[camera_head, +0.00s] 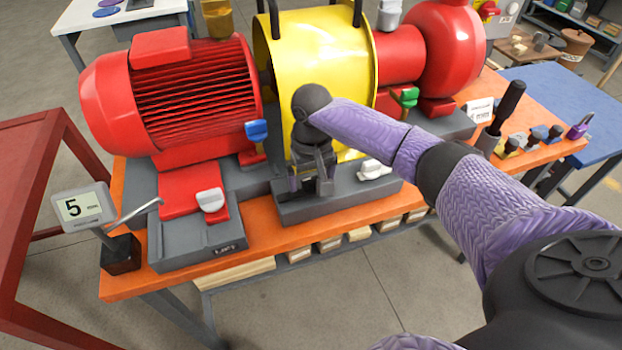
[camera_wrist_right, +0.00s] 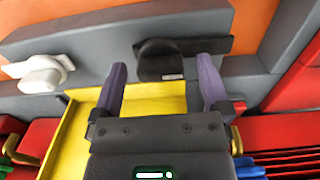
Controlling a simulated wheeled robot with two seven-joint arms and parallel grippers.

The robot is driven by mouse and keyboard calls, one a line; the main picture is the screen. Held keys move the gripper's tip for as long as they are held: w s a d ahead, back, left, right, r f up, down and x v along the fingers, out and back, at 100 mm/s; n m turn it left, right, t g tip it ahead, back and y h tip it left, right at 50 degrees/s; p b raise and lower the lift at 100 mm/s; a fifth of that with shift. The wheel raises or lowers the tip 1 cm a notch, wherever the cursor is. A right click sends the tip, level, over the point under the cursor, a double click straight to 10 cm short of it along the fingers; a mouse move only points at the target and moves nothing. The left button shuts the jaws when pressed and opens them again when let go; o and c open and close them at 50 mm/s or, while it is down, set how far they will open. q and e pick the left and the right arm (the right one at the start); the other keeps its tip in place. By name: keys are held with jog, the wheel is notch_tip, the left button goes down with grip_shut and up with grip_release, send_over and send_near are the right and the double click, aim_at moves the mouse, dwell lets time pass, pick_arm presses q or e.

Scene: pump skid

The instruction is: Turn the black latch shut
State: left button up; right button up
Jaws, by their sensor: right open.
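The black latch (camera_wrist_right: 165,58) is a dark rounded handle on the grey base rail (camera_wrist_right: 90,48), seen in the right wrist view. Its handle lies roughly along the rail, with a small pale label on its edge. My right gripper (camera_wrist_right: 162,66) is open, with one purple finger on each side of the latch; I see no clear contact. In the head view my right gripper (camera_head: 311,182) points down at the rail in front of the yellow guard (camera_head: 320,50) and hides most or all of the black latch. My left gripper is not in view.
White latches sit nearby, one on the same rail (camera_head: 375,168) and one on the motor's foot (camera_head: 210,200). A blue latch (camera_head: 257,130) and a green latch (camera_head: 405,97) stand behind. The red motor (camera_head: 165,95) is left; a display (camera_head: 83,207) stands at the bench corner.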

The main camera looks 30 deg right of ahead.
grip_shut()
dwell(0.4)
